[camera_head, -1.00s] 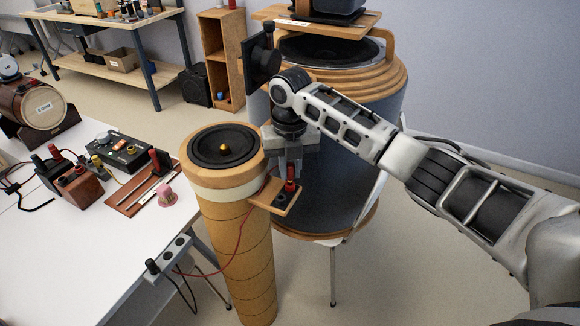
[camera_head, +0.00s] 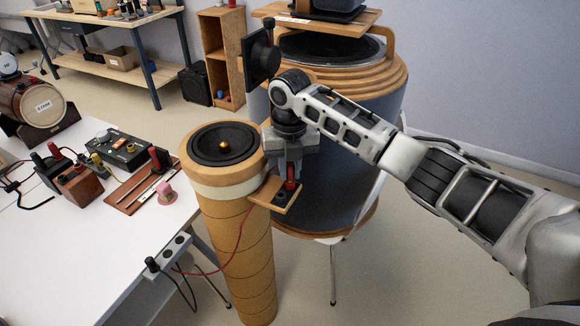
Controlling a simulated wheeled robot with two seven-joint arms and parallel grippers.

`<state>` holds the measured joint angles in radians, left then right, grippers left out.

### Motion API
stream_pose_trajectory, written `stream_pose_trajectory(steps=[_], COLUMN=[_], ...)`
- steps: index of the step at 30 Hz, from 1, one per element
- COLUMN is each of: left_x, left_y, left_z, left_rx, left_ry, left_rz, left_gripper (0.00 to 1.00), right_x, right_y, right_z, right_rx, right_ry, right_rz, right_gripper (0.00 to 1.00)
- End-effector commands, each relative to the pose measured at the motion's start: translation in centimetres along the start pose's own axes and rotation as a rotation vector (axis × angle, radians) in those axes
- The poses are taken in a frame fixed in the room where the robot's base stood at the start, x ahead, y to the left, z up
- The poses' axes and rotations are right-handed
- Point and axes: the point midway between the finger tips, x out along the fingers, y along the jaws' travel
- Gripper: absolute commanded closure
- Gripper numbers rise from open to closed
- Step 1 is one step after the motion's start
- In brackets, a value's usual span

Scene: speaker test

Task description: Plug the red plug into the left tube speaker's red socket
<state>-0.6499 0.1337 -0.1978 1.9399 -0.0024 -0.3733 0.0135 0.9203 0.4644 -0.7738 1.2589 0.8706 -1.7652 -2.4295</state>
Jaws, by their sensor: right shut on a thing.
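The left tube speaker (camera_head: 236,235) is a tall tan tube with a black cone on top, standing at the table's edge. A small wooden terminal plate (camera_head: 262,196) sticks out from its right side, with a dark socket (camera_head: 280,197) near its front end. My right gripper (camera_head: 290,174) points down over the plate and is shut on the red plug (camera_head: 290,184), which looks upright. The fingers hide part of the plug, and I cannot tell whether it sits in the red socket. A thin red cable (camera_head: 240,232) hangs beside the tube. My left gripper is out of view.
A wide drum-shaped speaker (camera_head: 330,195) stands close behind my right gripper. The white table (camera_head: 80,265) at left holds dark boxes with plugs, a brown tray (camera_head: 132,190) and a pink spool (camera_head: 165,193). A grey socket strip (camera_head: 168,257) sits at its edge.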

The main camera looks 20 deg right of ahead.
Motion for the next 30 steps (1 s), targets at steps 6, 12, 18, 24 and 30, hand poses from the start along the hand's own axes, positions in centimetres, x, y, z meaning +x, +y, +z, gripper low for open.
stream_pose_trajectory(steps=[6,12,18,24,30], left_x=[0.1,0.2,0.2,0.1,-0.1], left_y=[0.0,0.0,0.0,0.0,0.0], left_z=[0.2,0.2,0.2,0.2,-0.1], left_rx=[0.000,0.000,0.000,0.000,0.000], left_ry=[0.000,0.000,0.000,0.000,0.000], left_rz=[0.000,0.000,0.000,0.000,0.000], left_gripper=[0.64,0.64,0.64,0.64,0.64], right_x=[0.6,1.0,0.9,0.7,-0.5], right_y=[0.0,0.0,0.0,0.0,0.0], right_z=[-0.1,-0.1,-0.1,-0.1,0.0], right_rx=[0.000,0.000,0.000,0.000,0.001], right_ry=[0.003,0.003,0.003,0.002,0.001], right_rz=[-0.002,-0.002,-0.001,-0.001,-0.001], right_gripper=[1.00,0.80,0.58,0.58,0.58])
